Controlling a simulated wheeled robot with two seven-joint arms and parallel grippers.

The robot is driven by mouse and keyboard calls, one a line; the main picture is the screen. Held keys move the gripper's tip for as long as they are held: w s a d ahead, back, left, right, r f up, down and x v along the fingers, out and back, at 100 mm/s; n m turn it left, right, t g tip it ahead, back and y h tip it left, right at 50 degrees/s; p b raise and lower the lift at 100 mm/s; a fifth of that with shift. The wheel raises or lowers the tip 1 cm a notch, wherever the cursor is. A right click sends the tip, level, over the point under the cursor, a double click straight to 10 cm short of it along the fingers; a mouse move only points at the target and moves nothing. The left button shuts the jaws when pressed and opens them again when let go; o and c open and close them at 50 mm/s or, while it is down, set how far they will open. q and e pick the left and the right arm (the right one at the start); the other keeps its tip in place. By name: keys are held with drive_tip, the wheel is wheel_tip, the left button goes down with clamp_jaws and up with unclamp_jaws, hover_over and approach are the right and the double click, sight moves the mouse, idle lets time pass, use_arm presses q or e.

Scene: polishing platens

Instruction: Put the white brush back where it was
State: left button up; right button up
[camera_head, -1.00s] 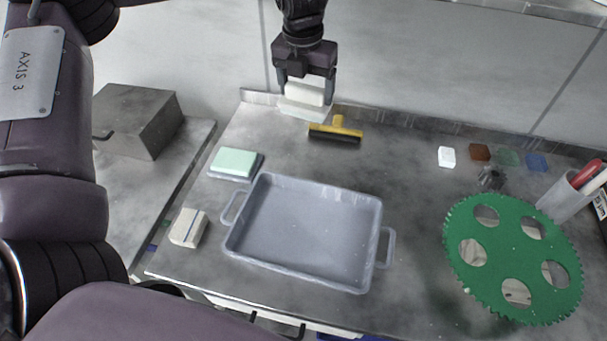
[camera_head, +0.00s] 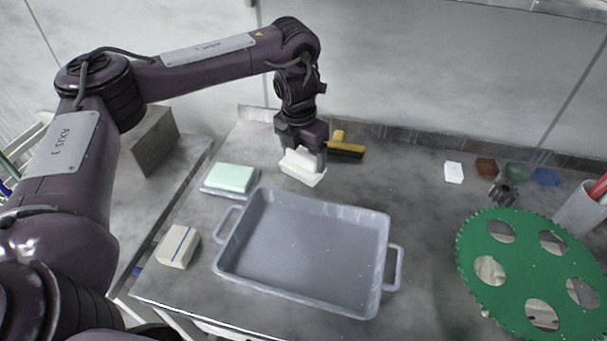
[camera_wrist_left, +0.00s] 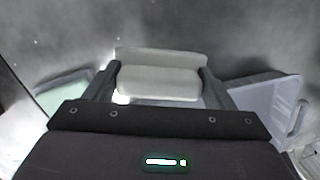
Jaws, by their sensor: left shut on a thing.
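The white brush (camera_head: 302,169) is a pale block with a wider base, at the back of the table between the tray and the yellow-handled tool. My left gripper (camera_head: 303,157) comes down from above with its fingers closed on the brush's sides. The left wrist view shows the brush (camera_wrist_left: 158,80) between the two fingers (camera_wrist_left: 158,84). The brush is at or close to the table surface; I cannot tell whether it touches. My right gripper is not in view.
A grey tray (camera_head: 225,262) lies just in front of the brush. A green pad (camera_head: 231,178) sits to its left, a yellow-handled squeegee (camera_head: 345,150) behind right. A cream block (camera_head: 177,246) is front left. A green toothed disc (camera_head: 518,238) lies right, with small coloured blocks behind it.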

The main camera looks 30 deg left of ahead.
sight(303, 169)
use_arm(q)
wheel_tip(303, 169, down, 4)
drive_tip(key=shift+f+b, duration=0.1)
drive_tip(key=shift+b, duration=0.65)
drive_tip(key=shift+f, duration=0.2)
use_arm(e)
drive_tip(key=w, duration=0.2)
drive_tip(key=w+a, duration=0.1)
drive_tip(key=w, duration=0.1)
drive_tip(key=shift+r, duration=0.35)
use_arm(q)
drive_tip(key=shift+r, duration=0.1)
drive_tip(key=o, duration=1)
drive_tip(key=shift+f, duration=0.2)
drive_tip(key=shift+o, duration=0.2)
drive_tip(key=shift+r, duration=0.1)
